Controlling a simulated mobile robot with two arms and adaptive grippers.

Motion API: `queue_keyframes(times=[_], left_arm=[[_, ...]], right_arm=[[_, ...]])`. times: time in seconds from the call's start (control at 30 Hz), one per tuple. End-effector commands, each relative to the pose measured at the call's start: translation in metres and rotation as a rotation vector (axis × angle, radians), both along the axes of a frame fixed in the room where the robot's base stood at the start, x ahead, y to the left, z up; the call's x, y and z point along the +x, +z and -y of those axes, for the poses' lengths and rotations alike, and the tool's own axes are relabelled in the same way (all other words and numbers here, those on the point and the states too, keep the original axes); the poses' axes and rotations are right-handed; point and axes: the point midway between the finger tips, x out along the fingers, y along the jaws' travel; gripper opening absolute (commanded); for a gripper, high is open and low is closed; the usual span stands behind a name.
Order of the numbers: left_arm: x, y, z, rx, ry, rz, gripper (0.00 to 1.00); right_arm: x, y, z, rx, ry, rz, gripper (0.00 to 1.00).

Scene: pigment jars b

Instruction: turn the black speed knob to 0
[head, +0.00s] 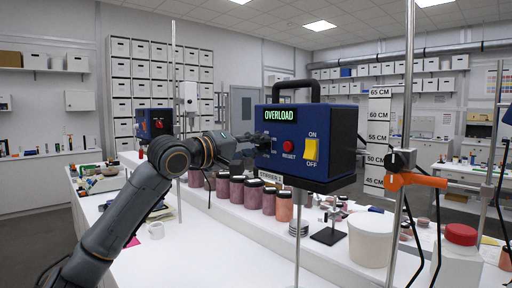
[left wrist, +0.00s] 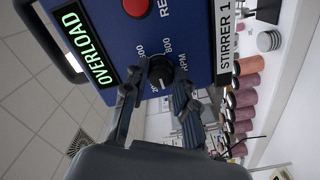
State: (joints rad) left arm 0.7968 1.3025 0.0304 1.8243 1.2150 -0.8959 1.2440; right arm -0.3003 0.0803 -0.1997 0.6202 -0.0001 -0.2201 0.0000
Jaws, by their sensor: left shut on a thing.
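The blue stirrer box (head: 334,128) hangs above the white bench, with a green OVERLOAD display (head: 280,115), a red RESET button (head: 289,146) and a yellow ON/OFF switch (head: 310,149). The black speed knob (left wrist: 160,69) sits on its front, ringed by white speed numbers and "RPM", some of them hidden. My left gripper (head: 258,139) reaches the box front from the left. In the left wrist view its fingers (left wrist: 158,88) are shut on the knob from both sides. In the head view the gripper hides the knob. My right gripper is out of view.
Several pigment jars (head: 237,190) stand in a row below the box. A white tub (head: 371,238) and a red-lidded jar (head: 460,250) stand at right. An orange clamp (head: 415,180) sits on a metal rod.

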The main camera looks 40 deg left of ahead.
Motion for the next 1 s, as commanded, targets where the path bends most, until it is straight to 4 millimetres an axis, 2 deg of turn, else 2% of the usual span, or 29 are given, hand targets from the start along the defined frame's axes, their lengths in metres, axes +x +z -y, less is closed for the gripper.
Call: queue_keyframes(times=[0.2, 0.5, 1.0], left_arm=[[-0.001, 0.0043, -0.0011, -0.197, 0.001, -0.005, 0.0], [-0.0013, 0.0047, -0.0015, -0.399, 0.001, -0.021, 0.0], [-0.0017, 0.0052, -0.0021, -0.51, 0.002, -0.029, 0.0]], right_arm=[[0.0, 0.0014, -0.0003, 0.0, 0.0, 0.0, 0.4], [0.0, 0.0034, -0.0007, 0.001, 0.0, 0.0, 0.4], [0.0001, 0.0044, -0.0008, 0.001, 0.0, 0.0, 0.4]])
